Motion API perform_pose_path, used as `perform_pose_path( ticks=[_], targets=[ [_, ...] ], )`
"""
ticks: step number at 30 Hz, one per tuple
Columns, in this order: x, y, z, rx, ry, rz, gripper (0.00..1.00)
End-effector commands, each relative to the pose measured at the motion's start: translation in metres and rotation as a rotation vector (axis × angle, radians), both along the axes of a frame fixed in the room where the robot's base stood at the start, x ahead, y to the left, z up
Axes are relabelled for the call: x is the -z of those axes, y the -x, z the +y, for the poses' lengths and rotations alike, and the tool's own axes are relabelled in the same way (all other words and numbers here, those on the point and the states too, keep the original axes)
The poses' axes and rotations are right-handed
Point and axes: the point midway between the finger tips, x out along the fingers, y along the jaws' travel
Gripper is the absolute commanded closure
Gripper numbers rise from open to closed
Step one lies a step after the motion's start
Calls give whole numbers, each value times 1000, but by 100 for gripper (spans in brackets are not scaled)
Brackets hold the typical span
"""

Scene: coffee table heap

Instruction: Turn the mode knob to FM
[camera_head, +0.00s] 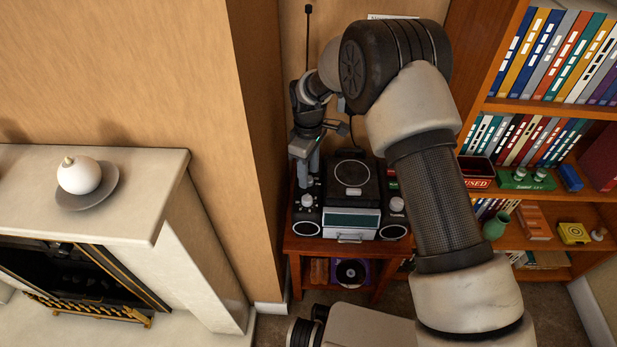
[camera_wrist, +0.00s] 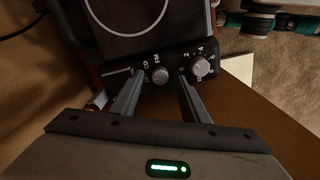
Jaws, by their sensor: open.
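The mode knob (camera_wrist: 160,76) is a small grey round knob on the stereo's black panel, with CD and FM printed beside it in the wrist view. Its pointer is too small to read. My gripper (camera_wrist: 160,74) is open, with one finger on each side of this knob in the picture; I cannot tell whether either finger touches it. In the head view my gripper (camera_head: 304,182) points down over the left part of the stereo (camera_head: 340,219), close to a pale knob (camera_head: 307,200).
A second knob with a number scale (camera_wrist: 200,66) sits just right of the fingers. The stereo stands on a wooden cabinet (camera_head: 300,243), between a wall corner and a bookshelf (camera_head: 490,110). A thin antenna (camera_head: 308,40) rises behind. A mantel (camera_head: 150,215) is at left.

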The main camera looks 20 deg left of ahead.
Motion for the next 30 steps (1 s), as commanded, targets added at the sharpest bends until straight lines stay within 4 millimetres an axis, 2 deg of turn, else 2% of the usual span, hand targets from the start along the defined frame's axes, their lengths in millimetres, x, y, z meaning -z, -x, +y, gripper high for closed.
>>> perform_pose_path(
  ticks=[1,4,14,21,30],
  targets=[
    [7,0,0,0,1,1,58],
    [13,0,0,0,0,0,58],
    [15,0,0,0,0,0,58],
    [15,0,0,0,0,0,99],
    [15,0,0,32,0,0,100]
  ],
)
